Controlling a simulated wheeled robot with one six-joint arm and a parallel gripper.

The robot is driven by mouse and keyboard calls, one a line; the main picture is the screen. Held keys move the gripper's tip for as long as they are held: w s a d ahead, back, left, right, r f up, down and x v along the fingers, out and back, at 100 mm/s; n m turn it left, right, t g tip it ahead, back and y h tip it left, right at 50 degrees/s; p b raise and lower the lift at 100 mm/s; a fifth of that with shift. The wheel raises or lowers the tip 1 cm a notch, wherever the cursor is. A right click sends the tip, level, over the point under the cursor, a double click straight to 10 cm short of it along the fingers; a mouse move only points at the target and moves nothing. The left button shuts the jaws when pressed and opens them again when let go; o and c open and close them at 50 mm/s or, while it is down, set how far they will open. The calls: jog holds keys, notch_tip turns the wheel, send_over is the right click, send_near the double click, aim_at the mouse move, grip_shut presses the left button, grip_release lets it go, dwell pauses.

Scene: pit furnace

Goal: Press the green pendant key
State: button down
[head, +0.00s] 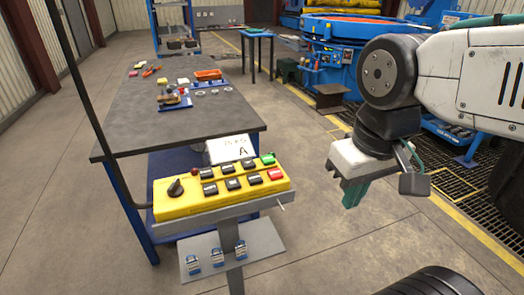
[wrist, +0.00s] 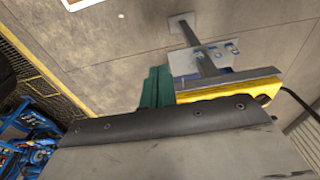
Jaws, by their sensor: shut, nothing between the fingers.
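The yellow pendant box (head: 222,189) stands on a grey post in front of the table. Its green key (head: 268,158) is at the top right corner of its face, above a red key (head: 275,174). My gripper (head: 352,193), with green fingers pointing down, is to the right of the box and apart from it. The fingers are shut and empty. In the wrist view the green fingers (wrist: 154,88) show beside the edge of the yellow box (wrist: 218,91). The keys are hidden in that view.
A shelf with several blue padlocks (head: 217,257) hangs under the box. Floor grating and a blue furnace (head: 335,60) lie to the right. Open floor surrounds the post.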

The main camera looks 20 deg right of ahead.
jog(key=shift+d, duration=0.15)
jog(key=t+h, duration=0.5)
jog(key=h, duration=0.2)
send_over(266, 160)
jog(key=shift+r+m, duration=0.25)
jog(key=shift+m, duration=0.15)
jog(key=shift+f, duration=0.1)
jog(key=shift+f, duration=4.35)
